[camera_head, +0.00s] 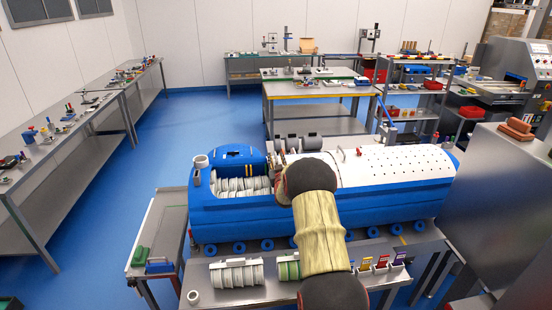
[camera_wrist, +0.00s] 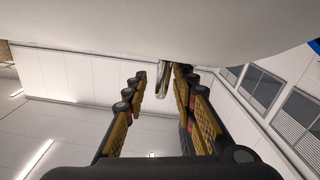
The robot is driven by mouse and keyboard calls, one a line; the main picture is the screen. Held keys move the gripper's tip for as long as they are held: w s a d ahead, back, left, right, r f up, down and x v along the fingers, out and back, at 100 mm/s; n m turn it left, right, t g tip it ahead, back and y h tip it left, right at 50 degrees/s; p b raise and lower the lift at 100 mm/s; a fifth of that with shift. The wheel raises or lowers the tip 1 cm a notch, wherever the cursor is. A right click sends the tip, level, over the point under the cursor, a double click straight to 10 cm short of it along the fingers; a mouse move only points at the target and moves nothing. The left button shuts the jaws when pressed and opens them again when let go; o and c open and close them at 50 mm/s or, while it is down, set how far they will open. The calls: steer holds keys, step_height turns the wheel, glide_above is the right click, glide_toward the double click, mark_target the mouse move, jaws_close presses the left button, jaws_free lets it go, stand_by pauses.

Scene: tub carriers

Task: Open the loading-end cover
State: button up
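A long blue and white carrier (camera_head: 330,213) lies across the bench. Its top has a white cover with rows of dots (camera_head: 395,166) at the right and a blue hood (camera_head: 238,154) at the left. Between them an open bay shows grey-white ribbed tubs (camera_head: 243,187). I cannot tell which part is the loading-end cover. My gripper (camera_wrist: 160,76) has its fingers apart in the wrist view, with a small metal handle (camera_wrist: 165,82) between or just beyond the tips. Contact is unclear. A smooth white surface (camera_wrist: 160,30) fills that view's top. In the head view my arm hides part of the carrier.
Ribbed tubs (camera_head: 237,274) and a row of coloured tags (camera_head: 383,262) are on the front ledge. A grey cabinet with brown blocks (camera_head: 517,129) stands close at the right. Benches line the left wall and back. Blue floor (camera_head: 180,130) is clear at left.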

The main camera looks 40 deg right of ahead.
steer(key=shift+w+d, duration=0.3)
steer(key=shift+w, duration=0.15)
steer(key=c, duration=0.3)
jaws_close()
stand_by(0.4)
